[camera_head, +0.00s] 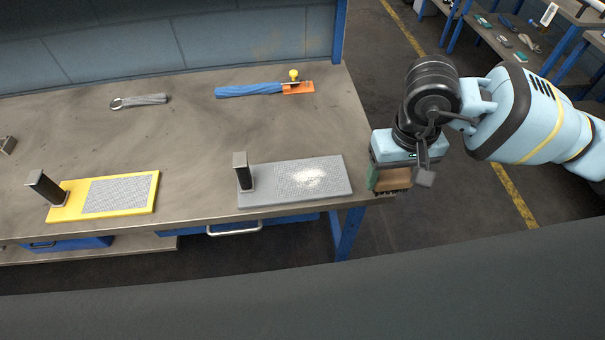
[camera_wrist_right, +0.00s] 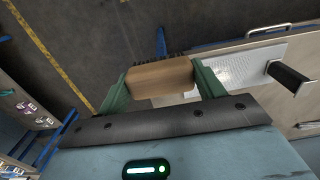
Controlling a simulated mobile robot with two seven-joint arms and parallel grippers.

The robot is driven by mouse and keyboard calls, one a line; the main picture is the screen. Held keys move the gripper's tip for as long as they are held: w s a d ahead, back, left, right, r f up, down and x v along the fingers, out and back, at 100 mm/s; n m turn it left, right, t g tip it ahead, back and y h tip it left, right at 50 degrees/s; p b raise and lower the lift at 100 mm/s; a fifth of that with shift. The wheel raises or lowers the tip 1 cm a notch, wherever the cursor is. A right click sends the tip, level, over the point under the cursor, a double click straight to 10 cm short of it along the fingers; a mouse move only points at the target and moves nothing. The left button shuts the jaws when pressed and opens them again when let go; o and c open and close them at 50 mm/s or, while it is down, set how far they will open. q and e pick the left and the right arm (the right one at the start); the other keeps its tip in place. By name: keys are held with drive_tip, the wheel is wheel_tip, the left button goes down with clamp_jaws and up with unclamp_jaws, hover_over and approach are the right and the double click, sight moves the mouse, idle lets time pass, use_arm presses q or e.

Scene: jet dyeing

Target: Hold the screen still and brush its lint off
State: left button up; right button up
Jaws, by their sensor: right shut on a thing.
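A grey screen (camera_head: 275,190) with a dark upright handle (camera_head: 243,170) at its left end lies near the front right of the workbench. A white patch of lint (camera_head: 308,178) sits on its right half. My right gripper (camera_head: 390,180) is shut on a wooden brush (camera_wrist_right: 162,78), with dark bristles along one side. It holds the brush just off the bench's right edge, apart from the screen. The screen and its handle also show in the right wrist view (camera_wrist_right: 235,70). My left gripper is in neither view.
A yellow-framed panel (camera_head: 75,213) with a similar handle lies on the workbench (camera_head: 200,140) at left. A blue-handled tool (camera_head: 248,89) with an orange end and a wrench (camera_head: 140,101) lie farther back. A shelf of tools (camera_head: 500,40) stands beyond the aisle.

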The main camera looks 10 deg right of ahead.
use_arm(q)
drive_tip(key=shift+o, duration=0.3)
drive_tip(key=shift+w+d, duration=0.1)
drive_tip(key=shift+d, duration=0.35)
use_arm(e)
drive_tip(key=shift+d, duration=0.35)
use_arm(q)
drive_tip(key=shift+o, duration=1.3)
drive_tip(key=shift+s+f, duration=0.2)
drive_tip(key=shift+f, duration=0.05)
use_arm(e)
drive_tip(key=shift+f, duration=0.3)
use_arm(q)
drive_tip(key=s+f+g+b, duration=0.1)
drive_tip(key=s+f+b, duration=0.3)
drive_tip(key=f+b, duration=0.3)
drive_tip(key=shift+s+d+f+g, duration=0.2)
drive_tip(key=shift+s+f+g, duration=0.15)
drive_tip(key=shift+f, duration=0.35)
use_arm(e)
wheel_tip(320, 180, down, 15)
drive_tip(key=s+g, duration=0.2)
drive_tip(key=shift+s+r, duration=0.15)
drive_tip(key=shift+r, duration=0.05)
